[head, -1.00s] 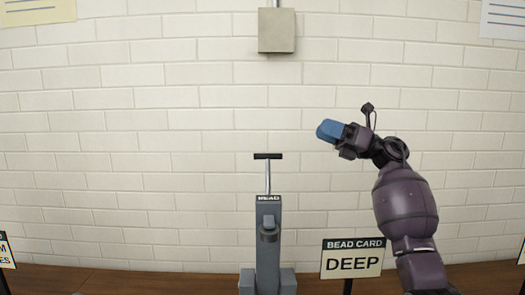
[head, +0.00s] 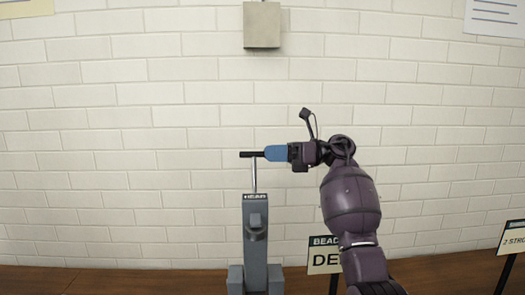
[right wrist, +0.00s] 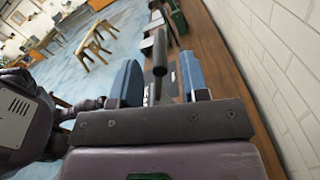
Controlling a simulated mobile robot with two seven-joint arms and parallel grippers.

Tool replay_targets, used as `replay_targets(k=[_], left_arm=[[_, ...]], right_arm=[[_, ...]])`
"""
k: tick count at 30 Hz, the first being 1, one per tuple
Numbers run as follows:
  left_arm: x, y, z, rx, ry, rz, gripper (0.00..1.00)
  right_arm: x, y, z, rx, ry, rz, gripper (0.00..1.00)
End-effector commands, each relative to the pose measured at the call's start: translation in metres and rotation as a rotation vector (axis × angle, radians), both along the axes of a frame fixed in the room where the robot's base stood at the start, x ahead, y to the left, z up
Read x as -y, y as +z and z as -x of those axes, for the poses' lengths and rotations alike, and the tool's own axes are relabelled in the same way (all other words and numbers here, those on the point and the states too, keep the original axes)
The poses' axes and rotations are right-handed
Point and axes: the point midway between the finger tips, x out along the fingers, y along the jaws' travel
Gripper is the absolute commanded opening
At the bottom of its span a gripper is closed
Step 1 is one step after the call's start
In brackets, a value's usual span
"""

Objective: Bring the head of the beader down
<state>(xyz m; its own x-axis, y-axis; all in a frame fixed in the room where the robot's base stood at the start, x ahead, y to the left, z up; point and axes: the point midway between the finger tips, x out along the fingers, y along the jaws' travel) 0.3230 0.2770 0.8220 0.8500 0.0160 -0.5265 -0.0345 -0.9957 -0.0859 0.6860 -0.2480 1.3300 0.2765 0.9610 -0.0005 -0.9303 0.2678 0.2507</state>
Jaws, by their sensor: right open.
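A rounded grey part (head: 256,221) juts from the column's front below the label. My right gripper (head: 268,154), with blue fingers, is at the right end of the handle. In the right wrist view the dark handle end (right wrist: 160,52) lies between the open fingers (right wrist: 160,78). I cannot tell whether either finger touches it. My left gripper is not in view.
A "BEAD CARD" sign (head: 323,258) stands right of the beader, partly hidden by my right arm. Another sign (head: 513,238) is at the far right. A grey box (head: 261,25) hangs on the brick wall above. Wooden tables (right wrist: 95,45) stand in the room.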

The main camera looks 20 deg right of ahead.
Motion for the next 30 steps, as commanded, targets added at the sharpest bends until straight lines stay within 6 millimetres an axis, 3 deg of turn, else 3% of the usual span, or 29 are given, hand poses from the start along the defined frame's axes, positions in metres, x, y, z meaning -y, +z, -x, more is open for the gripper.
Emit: replay_targets(k=[7,18,26,30], left_arm=[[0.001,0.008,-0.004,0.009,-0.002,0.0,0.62],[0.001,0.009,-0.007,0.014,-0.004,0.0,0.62],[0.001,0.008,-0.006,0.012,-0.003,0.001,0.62],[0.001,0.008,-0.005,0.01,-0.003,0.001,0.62]], right_arm=[[-0.023,0.001,-0.006,0.001,0.001,-0.001,0.41],[-0.027,0.0,-0.008,0.001,0.0,0.0,0.41],[-0.026,0.0,-0.008,0.001,-0.001,0.0,0.01],[-0.026,0.0,-0.008,0.001,-0.001,0.0,0.0]])
